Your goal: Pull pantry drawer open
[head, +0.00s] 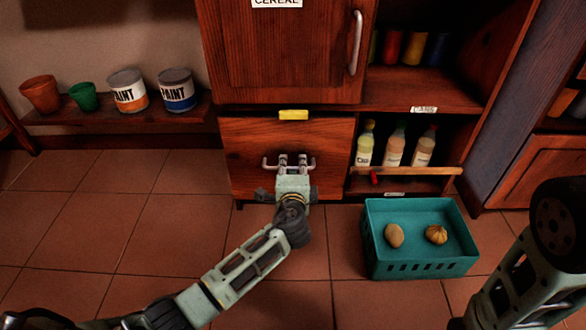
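The pantry drawer (245,140) is a wide reddish-brown wooden front low in the cabinet, under the door labelled CEREAL. It looks shut, level with the cabinet around it. Its metal bar handle (267,164) runs horizontally, with an end showing on each side of my gripper. My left gripper (293,161) is at the middle of this handle, its two fingertips side by side over the bar. I cannot tell whether the fingers are closed on the bar. My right arm shows at the lower right, but its gripper is out of view.
A teal basket (412,268) with two food items stands on the floor right of the drawer. Bottles (396,146) stand in the open compartment beside it. Pots and paint cans (128,90) line a low shelf at left. The tiled floor before the drawer is otherwise clear.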

